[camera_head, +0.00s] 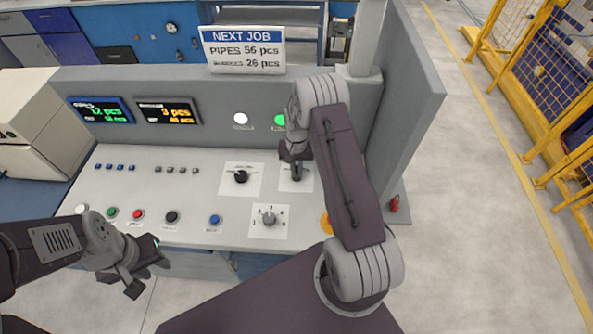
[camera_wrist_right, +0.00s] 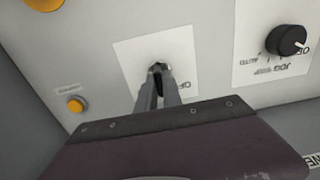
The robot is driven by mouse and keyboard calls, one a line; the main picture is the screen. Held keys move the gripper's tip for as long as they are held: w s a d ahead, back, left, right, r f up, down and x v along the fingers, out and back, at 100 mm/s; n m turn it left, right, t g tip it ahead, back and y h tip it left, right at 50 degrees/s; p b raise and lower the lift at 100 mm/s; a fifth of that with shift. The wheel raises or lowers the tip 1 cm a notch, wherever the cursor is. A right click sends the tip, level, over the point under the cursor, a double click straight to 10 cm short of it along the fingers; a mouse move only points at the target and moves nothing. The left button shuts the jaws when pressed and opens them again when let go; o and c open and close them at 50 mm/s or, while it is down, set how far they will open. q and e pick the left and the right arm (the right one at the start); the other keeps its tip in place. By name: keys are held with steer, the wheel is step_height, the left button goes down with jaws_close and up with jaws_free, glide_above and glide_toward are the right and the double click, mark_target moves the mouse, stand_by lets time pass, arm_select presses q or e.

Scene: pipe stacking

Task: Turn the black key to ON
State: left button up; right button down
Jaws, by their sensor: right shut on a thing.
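The black key (camera_wrist_right: 158,69) sits in a white plate (camera_wrist_right: 125,70) on the grey panel, seen in the right wrist view. Part of an "OFF" label shows beside it; the rest of the plate's marking is hidden by the fingers. My right gripper (camera_wrist_right: 158,82) is shut on the key, with its fingertips at the panel face. In the head view my right gripper (camera_head: 297,173) reaches down onto the same plate and hides most of the key. My left gripper (camera_head: 149,274) is open and empty in front of the panel's lower left edge.
A black selector knob (camera_head: 241,176) is just left of the key plate, and a grey rotary knob (camera_head: 269,216) is below. Coloured push buttons (camera_head: 137,214) line the front edge. A grey side wall (camera_head: 411,100) stands right of my right arm.

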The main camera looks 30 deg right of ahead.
steer(key=m+b, duration=0.1)
steer(key=m, duration=0.3)
steer(key=shift+m, duration=0.3)
steer(key=m+b, duration=0.1)
steer(key=m, duration=0.3)
steer(key=shift+m, duration=0.4)
steer(key=c, duration=1.5)
jaws_free()
steer(key=shift+r, duration=0.15)
